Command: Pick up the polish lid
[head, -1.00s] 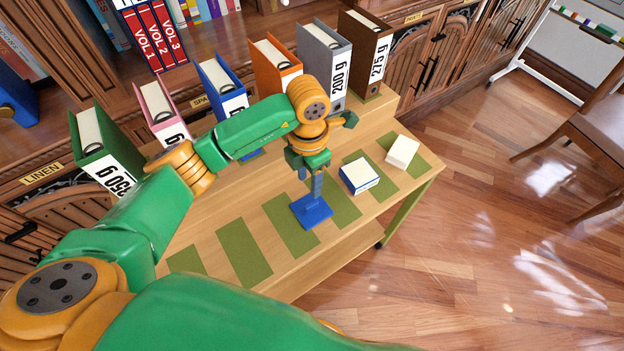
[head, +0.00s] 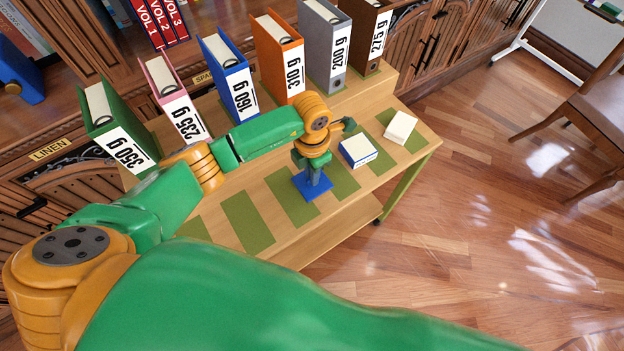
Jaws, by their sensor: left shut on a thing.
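My left gripper (head: 314,180) points straight down over the middle of the low table. It is shut on a small blue square piece (head: 319,194) that lies flat on the tabletop. The gripper covers the middle of this piece, so I cannot tell what its top looks like or whether it is the polish lid. I make out no other thing that is clearly a polish lid. My right gripper is not in view.
Binders with gram labels, such as the orange one (head: 278,58), stand in a row on the raised back step. A blue-and-white block (head: 358,150) and a white block (head: 400,127) lie right of my gripper. Green strips mark the wooden tabletop (head: 225,228). A chair (head: 600,115) stands far right.

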